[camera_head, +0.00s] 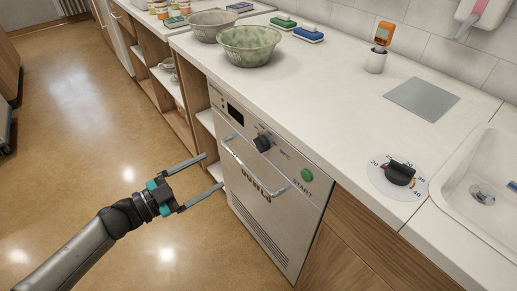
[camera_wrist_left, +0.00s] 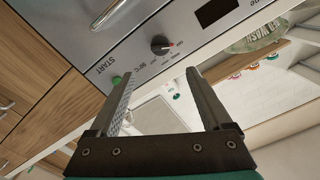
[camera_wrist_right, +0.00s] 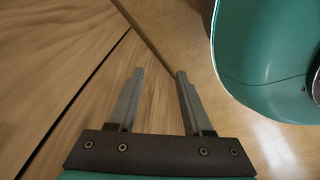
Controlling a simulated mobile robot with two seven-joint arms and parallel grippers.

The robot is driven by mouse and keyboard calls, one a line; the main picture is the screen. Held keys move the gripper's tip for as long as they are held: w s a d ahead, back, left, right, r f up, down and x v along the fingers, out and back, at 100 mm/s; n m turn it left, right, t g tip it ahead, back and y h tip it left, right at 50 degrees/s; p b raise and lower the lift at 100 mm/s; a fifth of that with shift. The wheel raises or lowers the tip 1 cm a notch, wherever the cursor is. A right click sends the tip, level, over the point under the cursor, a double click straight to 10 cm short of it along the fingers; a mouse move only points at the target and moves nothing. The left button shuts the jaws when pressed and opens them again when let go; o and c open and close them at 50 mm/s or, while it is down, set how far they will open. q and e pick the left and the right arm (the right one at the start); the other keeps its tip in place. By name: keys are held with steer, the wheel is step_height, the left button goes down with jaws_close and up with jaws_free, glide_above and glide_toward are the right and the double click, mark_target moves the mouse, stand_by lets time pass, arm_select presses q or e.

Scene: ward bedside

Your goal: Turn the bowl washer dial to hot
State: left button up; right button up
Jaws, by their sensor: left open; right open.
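The bowl washer (camera_head: 262,215) is a pale metal front under the counter. Its black dial (camera_head: 262,142) sits between a dark display (camera_head: 235,114) and a green START button (camera_head: 307,174), above a bar handle (camera_head: 240,168).
Another black dial (camera_head: 400,172) with a number scale is on the counter (camera_head: 330,105) beside the sink (camera_head: 480,185). A green bowl (camera_head: 250,45) and a grey bowl (camera_head: 213,25) stand at the back. Open shelves lie left of the washer. The floor (camera_head: 80,130) is clear.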

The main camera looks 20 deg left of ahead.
mark_target(261, 144)
arm_select(q)
steer(key=b+x, duration=0.2)
steer(key=x, duration=1.2)
steer(key=shift+b, duration=0.4)
arm_select(e)
steer(key=w+a+r, duration=0.3)
steer(key=w, duration=0.1)
steer(key=shift+w+a+r, duration=0.25)
steer(key=shift+a, duration=0.05)
arm_select(q)
jaws_close()
